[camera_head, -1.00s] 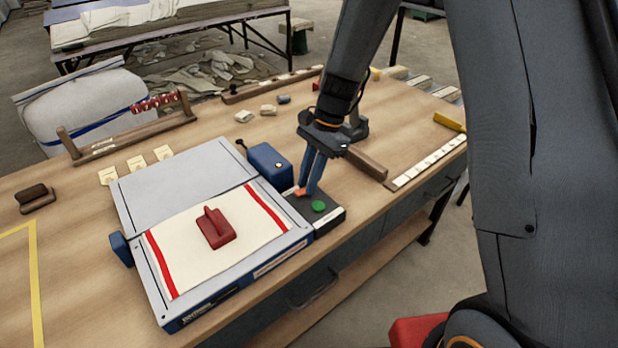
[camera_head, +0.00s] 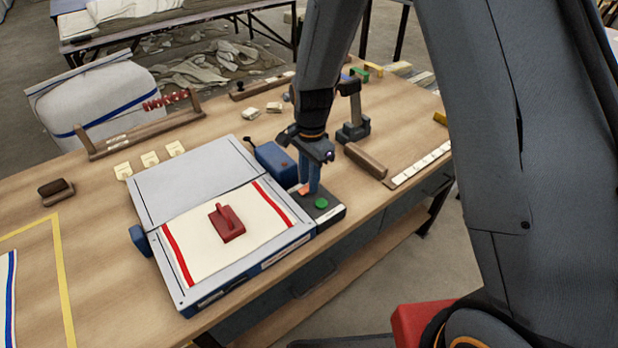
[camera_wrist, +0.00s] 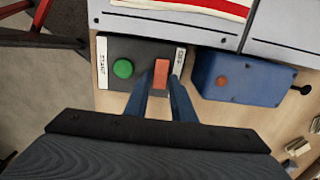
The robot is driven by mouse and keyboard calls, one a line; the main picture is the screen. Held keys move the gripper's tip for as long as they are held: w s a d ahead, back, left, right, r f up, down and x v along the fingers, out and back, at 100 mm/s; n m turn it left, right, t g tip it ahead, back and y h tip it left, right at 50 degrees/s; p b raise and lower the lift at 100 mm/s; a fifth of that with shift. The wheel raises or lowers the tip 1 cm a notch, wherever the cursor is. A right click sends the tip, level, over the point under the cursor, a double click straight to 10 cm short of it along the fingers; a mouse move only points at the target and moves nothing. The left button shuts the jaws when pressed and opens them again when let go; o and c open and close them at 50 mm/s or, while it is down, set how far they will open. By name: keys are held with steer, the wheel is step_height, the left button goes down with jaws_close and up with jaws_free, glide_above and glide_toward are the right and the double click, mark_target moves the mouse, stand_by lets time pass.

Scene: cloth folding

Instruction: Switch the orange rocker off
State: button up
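The orange rocker (camera_wrist: 161,75) sits on a dark control panel (camera_wrist: 205,58), between a green round button (camera_wrist: 123,68) and a white label (camera_wrist: 180,59). In the head view the rocker (camera_head: 304,189) shows just left of my fingers, with the green button (camera_head: 321,204) in front. My gripper (camera_wrist: 163,78) points down at the panel, with its blue fingers on either side of the rocker in the wrist view. A narrow gap shows between the fingers. Whether they touch the rocker is unclear. In the head view my gripper (camera_head: 311,187) is low over the panel.
A blue box with an orange button (camera_wrist: 245,77) stands close beside the panel. A flat press (camera_head: 185,190) holds a cream cloth with red stripes (camera_head: 190,250) and a red-handled block (camera_head: 228,223). A wooden bar (camera_head: 366,160) lies to the right. The left bench has open room.

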steer(key=shift+o, duration=1.1)
steer(key=shift+r, duration=0.15)
step_height(320, 180, up, 8)
steer(key=b, duration=0.2)
steer(key=shift+f, duration=0.2)
steer(key=shift+w, duration=0.1)
steer(key=s+d+r+n+t+b, duration=0.1)
steer(key=s+d+r+n, duration=0.2)
steer(key=s+d+n, duration=0.8)
steer(key=shift+s+d+t, duration=0.3)
steer(key=shift+s+d, duration=1.55)
steer(key=shift+d, duration=0.55)
steer(key=shift+r, duration=0.1)
